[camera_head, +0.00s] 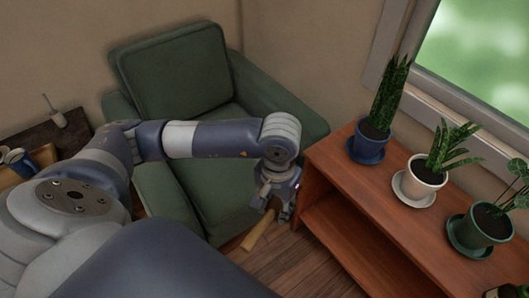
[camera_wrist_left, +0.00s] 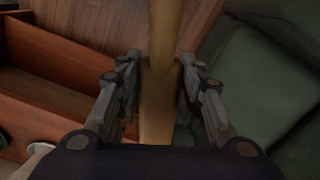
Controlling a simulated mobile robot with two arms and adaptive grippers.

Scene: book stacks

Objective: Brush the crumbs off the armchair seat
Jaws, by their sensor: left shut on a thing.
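The green armchair (camera_head: 172,68) stands against the wall in the head view. Its seat (camera_head: 222,196) is partly hidden behind my left arm, and I cannot make out crumbs on it. My left gripper (camera_head: 268,207) is at the seat's front right corner, between the armchair and the wooden shelf. It is shut on a pale wooden handle (camera_head: 257,231), which slants down to the left. In the left wrist view the handle (camera_wrist_left: 162,30) runs between the two fingers (camera_wrist_left: 158,95). No bristles show. My right gripper is not in view.
A reddish wooden low shelf (camera_head: 352,192) stands close on the right, with potted plants on top: a blue pot (camera_head: 369,146), a white pot (camera_head: 422,178) and a green pot (camera_head: 478,232). Wooden floor (camera_head: 270,262) shows below. A dark wooden surface with small items is at far left.

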